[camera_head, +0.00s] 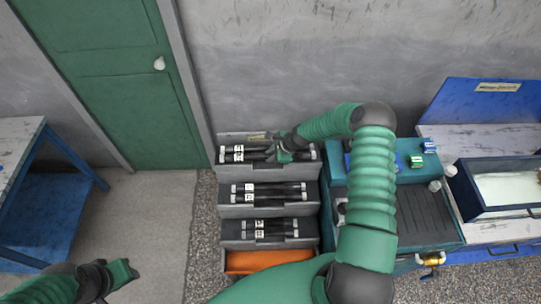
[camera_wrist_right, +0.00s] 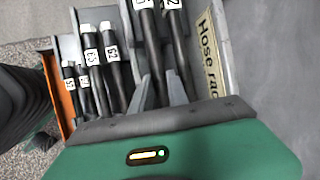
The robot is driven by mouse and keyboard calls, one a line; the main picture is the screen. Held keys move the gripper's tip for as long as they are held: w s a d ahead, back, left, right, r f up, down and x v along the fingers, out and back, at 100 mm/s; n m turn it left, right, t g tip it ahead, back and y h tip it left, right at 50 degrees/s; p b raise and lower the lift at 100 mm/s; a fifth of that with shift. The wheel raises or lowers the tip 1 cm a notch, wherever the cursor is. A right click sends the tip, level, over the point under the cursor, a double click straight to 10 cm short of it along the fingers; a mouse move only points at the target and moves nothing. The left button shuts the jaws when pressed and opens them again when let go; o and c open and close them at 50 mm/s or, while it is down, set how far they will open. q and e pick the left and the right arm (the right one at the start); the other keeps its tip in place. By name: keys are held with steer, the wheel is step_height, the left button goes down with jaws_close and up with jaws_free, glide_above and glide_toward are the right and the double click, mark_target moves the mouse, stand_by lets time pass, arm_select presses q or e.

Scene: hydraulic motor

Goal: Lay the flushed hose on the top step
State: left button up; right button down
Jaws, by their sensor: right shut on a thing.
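The grey stepped hose rack (camera_head: 226,211) stands against the wall in the head view. Two black hoses with white tags lie along its top step. My right gripper (camera_head: 285,154) is at the right half of that step, shut on the front hose (camera_head: 235,158). In the right wrist view this hose (camera_wrist_right: 152,45) runs between the two grey fingers (camera_wrist_right: 159,92); its tag is cut off. The rear hose (camera_wrist_right: 176,45) lies just beside it, outside the fingers. Whether the held hose touches the step is unclear. My left gripper (camera_head: 122,272) is low at the left, away from the rack, its jaws unclear.
The middle step (camera_head: 225,198) and bottom step (camera_head: 228,234) hold more tagged hoses. An orange bin (camera_head: 268,260) sits below. A teal bench (camera_head: 425,180) with small parts stands close right of the rack, then a blue-trimmed table (camera_head: 480,140). A blue table (camera_head: 40,215) is at left.

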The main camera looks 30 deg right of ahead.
arm_select(q)
steer(key=shift+a, duration=0.3)
arm_select(e)
steer(key=shift+a+r, duration=0.1)
steer(key=shift+a, duration=0.2)
arm_select(q)
steer(key=shift+f, duration=0.2)
arm_select(e)
steer(key=shift+f, duration=0.25)
steer(key=c, duration=1.2)
jaws_free()
steer(key=shift+d, duration=0.2)
arm_select(q)
steer(key=shift+s+d, duration=0.1)
arm_select(e)
steer(key=shift+a, duration=0.15)
arm_select(q)
steer(key=b+x, duration=0.2)
steer(key=b, duration=0.1)
steer(key=shift+s+f, duration=0.2)
steer(key=shift+f, duration=0.1)
arm_select(e)
steer(key=v, duration=1.6)
steer(key=shift+s+r, duration=0.3)
